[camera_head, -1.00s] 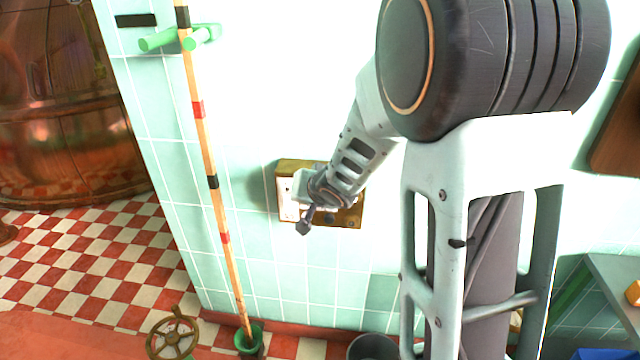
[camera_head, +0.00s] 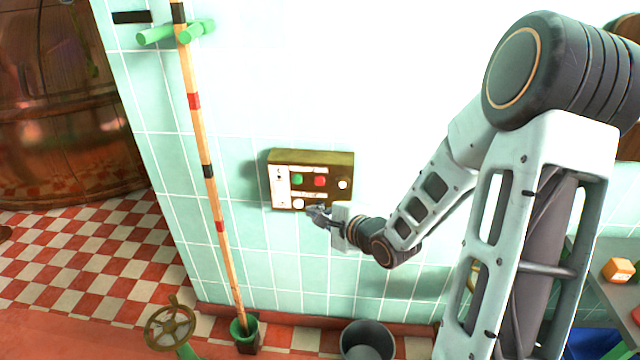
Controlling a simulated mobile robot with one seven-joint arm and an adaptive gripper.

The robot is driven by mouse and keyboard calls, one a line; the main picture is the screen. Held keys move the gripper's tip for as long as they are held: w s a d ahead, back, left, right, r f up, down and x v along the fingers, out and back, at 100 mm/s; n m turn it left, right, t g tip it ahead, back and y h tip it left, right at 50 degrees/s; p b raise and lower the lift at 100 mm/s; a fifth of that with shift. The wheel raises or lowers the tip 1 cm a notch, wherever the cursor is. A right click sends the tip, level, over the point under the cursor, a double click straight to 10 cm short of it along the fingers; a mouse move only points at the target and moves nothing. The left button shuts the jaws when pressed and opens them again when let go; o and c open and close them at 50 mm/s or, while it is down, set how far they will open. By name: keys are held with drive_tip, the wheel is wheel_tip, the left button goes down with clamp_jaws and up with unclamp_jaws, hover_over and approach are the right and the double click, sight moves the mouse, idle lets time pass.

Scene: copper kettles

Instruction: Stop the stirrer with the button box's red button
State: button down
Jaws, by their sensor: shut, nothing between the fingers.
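Another pale round part (camera_head: 298,203) is at the lower left. My gripper (camera_head: 314,214) is shut and empty, at the box's lower edge in the picture, below the red button. I cannot tell whether it touches the box. The stirrer is not identifiable in view.
A striped pole (camera_head: 213,190) leans in green pegs left of the box, its foot in a green holder (camera_head: 244,334). A brass handwheel (camera_head: 172,322) and a grey bucket (camera_head: 367,342) stand below. A copper kettle (camera_head: 70,110) is at the left. A shelf with an orange block (camera_head: 618,270) is at the right.

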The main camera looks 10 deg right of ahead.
sight(320, 181)
drive_tip(key=shift+w, duration=0.1)
drive_tip(key=shift+w+d+p, duration=0.1)
drive_tip(key=shift+w+d, duration=0.35)
drive_tip(key=shift+w, duration=0.9)
drive_tip(key=shift+w+d+p, duration=0.15)
drive_tip(key=shift+w+d, duration=0.35)
drive_tip(key=shift+w, duration=0.9)
drive_tip(key=shift+w+d+p, duration=0.1)
drive_tip(key=shift+w+d, duration=0.35)
drive_tip(key=shift+w, duration=0.9)
drive_tip(key=shift+w+p, duration=0.2)
drive_tip(key=shift+p, duration=0.2)
drive_tip(key=shift+w+d, duration=0.15)
drive_tip(key=shift+w, duration=0.05)
drive_tip(key=shift+w+d+p, duration=0.15)
drive_tip(key=shift+w+p, duration=0.3)
drive_tip(key=shift+p, duration=0.05)
drive_tip(key=shift+s, duration=0.15)
drive_tip(key=shift+s+a, duration=0.3)
drive_tip(key=shift+s, duration=0.4)
